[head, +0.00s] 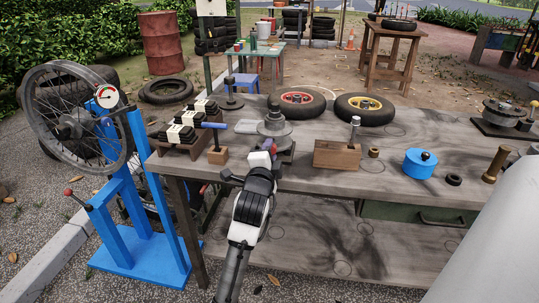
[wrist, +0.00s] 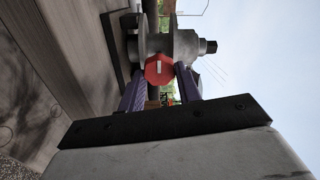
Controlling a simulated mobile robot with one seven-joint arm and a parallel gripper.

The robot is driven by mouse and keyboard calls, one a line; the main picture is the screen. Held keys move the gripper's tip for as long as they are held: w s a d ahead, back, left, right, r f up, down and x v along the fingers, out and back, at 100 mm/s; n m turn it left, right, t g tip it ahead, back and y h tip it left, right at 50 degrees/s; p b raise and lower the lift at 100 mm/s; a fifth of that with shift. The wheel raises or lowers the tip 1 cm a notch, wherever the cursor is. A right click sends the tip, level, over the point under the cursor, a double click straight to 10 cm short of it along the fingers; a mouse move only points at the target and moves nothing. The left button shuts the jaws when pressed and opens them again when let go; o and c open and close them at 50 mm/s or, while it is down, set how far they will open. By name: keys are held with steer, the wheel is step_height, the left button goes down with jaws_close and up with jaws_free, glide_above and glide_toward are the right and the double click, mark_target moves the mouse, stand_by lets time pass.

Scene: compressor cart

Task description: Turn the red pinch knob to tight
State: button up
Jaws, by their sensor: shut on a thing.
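The red pinch knob (wrist: 159,70) shows in the wrist view as a red disc with a short white mark across its face. It sits at the side of a grey stepped metal unit (head: 274,128), which stands on the workbench. My gripper (wrist: 161,84) has its two dark purple fingers on either side of the knob and is shut on it. In the head view my gripper (head: 267,156) reaches over the bench's front edge to the unit. There the arm and fingers mostly hide the knob.
The workbench (head: 320,178) holds a wooden block with a metal post (head: 337,154), a blue round can (head: 420,163), two small wheels at the back and a blue-handled tool at left. A blue wheel stand (head: 118,220) with a dial stands left of the bench.

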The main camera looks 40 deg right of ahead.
steer(key=o, duration=1)
steer(key=shift+c, duration=0.2)
steer(key=shift+s+a, duration=0.1)
